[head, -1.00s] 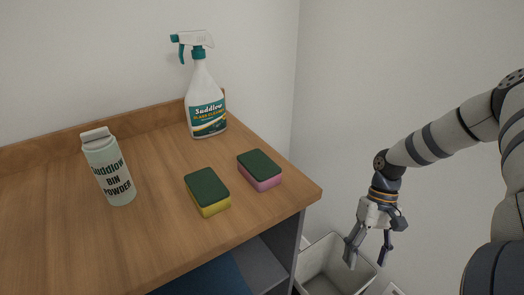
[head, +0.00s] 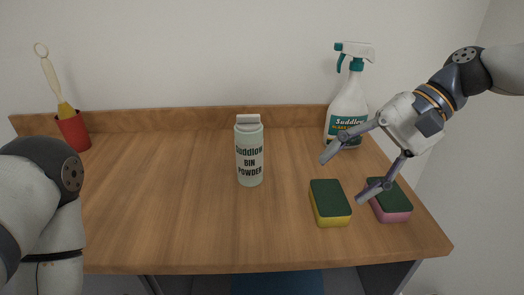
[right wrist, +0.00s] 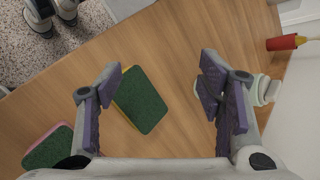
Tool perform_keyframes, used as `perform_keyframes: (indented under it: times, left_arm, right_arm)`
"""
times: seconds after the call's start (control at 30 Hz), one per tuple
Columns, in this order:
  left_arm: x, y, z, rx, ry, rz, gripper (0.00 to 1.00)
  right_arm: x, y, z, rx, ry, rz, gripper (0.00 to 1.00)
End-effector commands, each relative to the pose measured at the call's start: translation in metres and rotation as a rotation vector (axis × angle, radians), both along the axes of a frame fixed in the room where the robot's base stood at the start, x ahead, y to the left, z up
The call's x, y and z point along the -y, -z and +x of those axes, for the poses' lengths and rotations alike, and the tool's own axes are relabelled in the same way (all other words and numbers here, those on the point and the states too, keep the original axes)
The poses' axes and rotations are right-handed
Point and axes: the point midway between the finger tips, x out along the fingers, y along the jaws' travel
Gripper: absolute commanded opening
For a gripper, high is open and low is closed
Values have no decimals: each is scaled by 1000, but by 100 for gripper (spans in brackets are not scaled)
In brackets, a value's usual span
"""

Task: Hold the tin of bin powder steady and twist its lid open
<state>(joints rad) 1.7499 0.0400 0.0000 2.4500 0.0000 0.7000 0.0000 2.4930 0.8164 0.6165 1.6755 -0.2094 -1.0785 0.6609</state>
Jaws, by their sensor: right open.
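The tin of bin powder (head: 249,160) stands upright on the wooden desk in the head view, pale green with a light lid (head: 248,119) on top. My right gripper (head: 344,178) is open and empty, to the right of the tin and apart from it, with its fingers pointing left and down above the sponges. In the right wrist view the tin (right wrist: 266,90) is mostly hidden behind the right-hand finger. My left arm shows at the left edge of the head view, but its gripper is out of the picture.
A yellow-and-green sponge (head: 330,204) and a pink-and-green sponge (head: 393,207) lie to the tin's right. A spray bottle (head: 347,100) stands behind them. A red pot (head: 73,131) holding a brush is at far left. The desk (head: 170,200) left of the tin is clear.

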Motion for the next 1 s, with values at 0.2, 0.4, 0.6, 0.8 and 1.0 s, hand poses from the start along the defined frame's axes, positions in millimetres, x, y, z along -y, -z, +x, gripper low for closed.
perform_keyframes:
  times: [0.2, 0.4, 0.6, 0.8, 1.0]
  left_arm:
    - [0, 1, -1, -6, 0, 0, 40]
    - [0, 1, -1, -5, 0, 0, 40]
    - [0, 1, -1, -5, 0, 0, 40]
    - [0, 1, -1, -5, 0, 0, 40]
    - [0, 1, -1, -5, 0, 0, 40]
  right_arm:
    - [-108, -11, -2, -393, 206, 251, 62]
    - [-83, 25, 84, -676, 783, 301, 62]
    - [-67, 39, 111, -753, 967, 321, 62]
    - [-90, 54, 118, -758, 973, 320, 62]
    - [-122, 72, 128, -756, 971, 323, 62]
